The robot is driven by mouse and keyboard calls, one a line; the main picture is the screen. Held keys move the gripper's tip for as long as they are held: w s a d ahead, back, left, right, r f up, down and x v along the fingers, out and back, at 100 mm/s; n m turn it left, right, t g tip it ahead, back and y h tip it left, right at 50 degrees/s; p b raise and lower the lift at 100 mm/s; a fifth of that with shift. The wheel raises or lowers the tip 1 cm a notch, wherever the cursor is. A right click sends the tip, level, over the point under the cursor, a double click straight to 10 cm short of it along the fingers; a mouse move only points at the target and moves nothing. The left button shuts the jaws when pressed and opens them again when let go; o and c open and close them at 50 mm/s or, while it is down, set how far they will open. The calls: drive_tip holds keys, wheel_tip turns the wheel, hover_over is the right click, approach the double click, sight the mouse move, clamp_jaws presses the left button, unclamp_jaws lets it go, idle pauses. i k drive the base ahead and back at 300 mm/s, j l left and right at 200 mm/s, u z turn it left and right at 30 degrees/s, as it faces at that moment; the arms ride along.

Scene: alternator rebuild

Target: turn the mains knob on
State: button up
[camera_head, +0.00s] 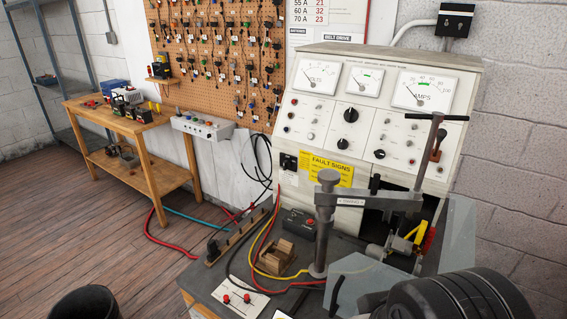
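A grey-white test panel (375,128) stands at the back of the bench on the right in the head view. A black rotary knob on a dark square plate (288,161) sits at its lower left, left of the yellow fault signs label. This looks like the mains knob, but its lettering and setting are too small to read. Other black knobs (351,115) sit higher on the panel. The meter needles (319,78) appear to rest toward the left of their scales.
A clamp stand (324,225) with a horizontal arm rises in front of the panel. Cables and a wooden block (276,257) lie on the bench. A bucket (85,303) stands on the floor; the floor nearby is clear.

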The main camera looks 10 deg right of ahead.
sight(286, 164)
drive_tip(key=i+j+z, duration=0.1)
drive_tip(key=j, duration=0.45)
drive_tip(key=i+j, duration=0.1)
drive_tip(key=j, duration=0.5)
drive_tip(key=i+j+z, duration=0.15)
drive_tip(key=j, duration=0.4)
drive_tip(key=k, duration=0.05)
